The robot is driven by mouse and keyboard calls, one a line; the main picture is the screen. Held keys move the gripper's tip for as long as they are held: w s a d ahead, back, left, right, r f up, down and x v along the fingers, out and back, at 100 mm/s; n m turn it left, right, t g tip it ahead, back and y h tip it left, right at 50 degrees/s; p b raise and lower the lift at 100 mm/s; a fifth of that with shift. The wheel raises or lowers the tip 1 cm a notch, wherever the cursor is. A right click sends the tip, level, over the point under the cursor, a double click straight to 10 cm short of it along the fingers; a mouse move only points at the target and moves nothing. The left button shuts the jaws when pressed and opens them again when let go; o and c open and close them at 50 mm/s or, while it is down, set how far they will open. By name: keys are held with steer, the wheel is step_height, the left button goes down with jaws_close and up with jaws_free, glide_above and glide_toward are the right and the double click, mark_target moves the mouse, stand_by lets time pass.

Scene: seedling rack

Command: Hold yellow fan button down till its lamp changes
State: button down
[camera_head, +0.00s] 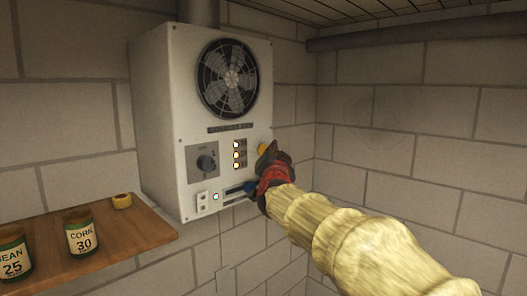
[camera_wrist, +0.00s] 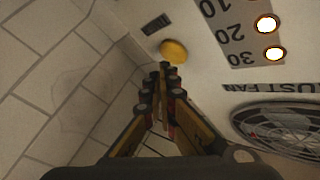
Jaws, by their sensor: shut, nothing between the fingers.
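The yellow fan button (camera_head: 262,149) is on the lower right of the white fan box's front. It also shows in the wrist view (camera_wrist: 174,50) as a round yellow disc, mostly uncovered. My gripper (camera_head: 270,152) is shut and empty, its tips at the button. In the wrist view my fingertips (camera_wrist: 166,68) lie just below the button's edge; I cannot tell whether they touch it. In the head view several small lamps glow: a column of three warm white ones (camera_head: 239,155) and a green one (camera_head: 215,197). The wrist view shows lit lamps beside 20 (camera_wrist: 266,24) and 30 (camera_wrist: 274,54).
The white fan box (camera_head: 160,110) hangs on the block wall, with a round fan grille (camera_head: 229,78) and a dark knob (camera_head: 206,162). A wooden shelf (camera_head: 130,238) at lower left holds a bean can (camera_head: 12,258), a corn can (camera_head: 82,234) and a small yellow object (camera_head: 122,201).

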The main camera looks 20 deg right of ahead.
steer(key=shift+w, duration=0.15)
steer(key=shift+w+a, duration=0.15)
steer(key=shift+w, duration=0.1)
steer(key=shift+w+a+p, duration=0.15)
steer(key=shift+w+p, duration=0.25)
stand_by(0.7)
steer(key=shift+s, duration=0.15)
stand_by(1.3)
steer(key=shift+s+d+b, duration=0.3)
steer(key=shift+s+b, duration=0.15)
steer(key=shift+s, duration=0.25)
steer(key=s+b, duration=0.1)
steer(key=s+d, duration=0.1)
steer(key=s, duration=0.1)
steer(key=s+b, duration=0.1)
steer(key=shift+s+d+b, duration=0.3)
steer(key=shift+d, duration=0.05)
